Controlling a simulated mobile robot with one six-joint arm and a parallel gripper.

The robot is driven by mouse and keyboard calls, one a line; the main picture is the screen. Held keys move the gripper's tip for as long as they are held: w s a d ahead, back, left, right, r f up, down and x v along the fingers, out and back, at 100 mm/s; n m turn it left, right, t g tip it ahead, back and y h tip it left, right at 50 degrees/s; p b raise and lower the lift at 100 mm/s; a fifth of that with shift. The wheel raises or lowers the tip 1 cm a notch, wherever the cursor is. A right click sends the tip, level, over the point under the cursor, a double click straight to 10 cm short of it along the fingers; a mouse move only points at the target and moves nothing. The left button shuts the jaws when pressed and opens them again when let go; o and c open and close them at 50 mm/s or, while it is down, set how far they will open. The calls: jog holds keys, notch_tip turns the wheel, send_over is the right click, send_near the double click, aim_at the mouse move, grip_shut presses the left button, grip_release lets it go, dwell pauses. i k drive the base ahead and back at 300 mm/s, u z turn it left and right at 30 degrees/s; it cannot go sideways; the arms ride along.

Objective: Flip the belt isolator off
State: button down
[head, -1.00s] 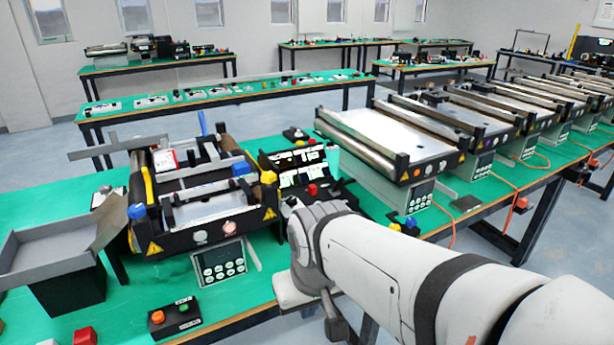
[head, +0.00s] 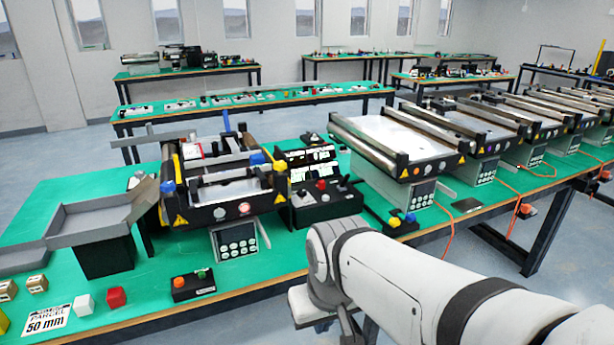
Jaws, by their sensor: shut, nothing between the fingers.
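The nearest mini conveyor (head: 225,213) stands on the green bench, with a keypad panel (head: 237,239) on its front. A black control box (head: 327,206) with a red knob (head: 321,184) and small levers stands at its right. A small black box (head: 193,286) with an orange and a green button lies in front of the conveyor. I cannot tell which of these controls is the belt isolator, or its position. My arm crosses the lower right. My gripper is not visible.
A grey tray chute (head: 100,222) stands left of the conveyor. A red cube (head: 116,298), a white cube (head: 84,305) and a "50 mm" card (head: 47,320) lie at the front left. More conveyors (head: 400,140) line the bench at right, with orange cables hanging at its front edge.

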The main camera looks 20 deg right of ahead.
aim_at(347, 177)
jog(key=u, duration=0.1)
jog(key=i, duration=0.95)
jog(key=z, duration=0.05)
